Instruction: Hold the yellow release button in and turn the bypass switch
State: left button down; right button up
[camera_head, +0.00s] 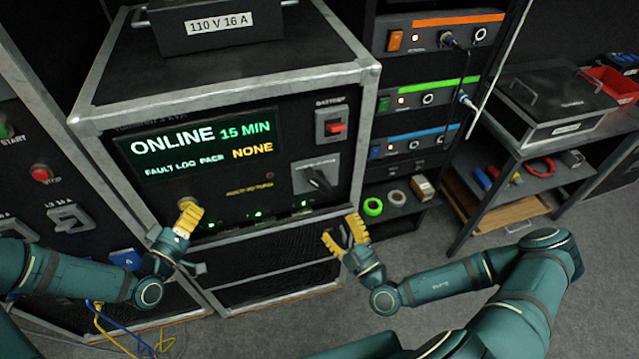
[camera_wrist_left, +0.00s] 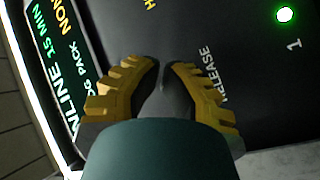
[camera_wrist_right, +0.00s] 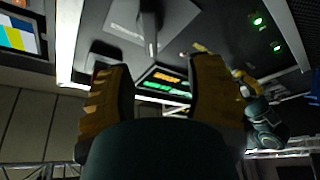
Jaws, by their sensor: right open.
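The bypass switch (camera_head: 318,178) is a dark knob on a light plate at the lower right of the dark cabinet front, its handle slanted. In the right wrist view its handle (camera_wrist_right: 150,28) stands beyond my fingers. My left gripper (camera_head: 188,206) has its fingertips together against the panel, lower left, beside the RELEASE label (camera_wrist_left: 203,75). The yellow release button is hidden or cannot be told from the yellow fingers, so I cannot see whether it is pressed. My right gripper (camera_head: 342,232) is open and empty, below and right of the switch, apart from it.
The display (camera_head: 200,143) reads ONLINE 15 MIN, fault log NONE. A red battery switch (camera_head: 335,127) sits above the bypass switch. A rack (camera_head: 430,90) stands to the right, then a shelf table (camera_head: 530,150). Open floor (camera_head: 420,250) lies in front of the rack.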

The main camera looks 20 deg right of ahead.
jog(key=shift+d+r+m+t+h, duration=0.2)
jog(key=shift+m+h, duration=0.15)
jog(key=shift+m, duration=0.3)
jog(key=shift+d+r+m+t+h, duration=0.1)
jog(key=shift+d+m+t+h, duration=0.2)
jog(key=shift+m, duration=0.35)
jog(key=shift+a, duration=0.15)
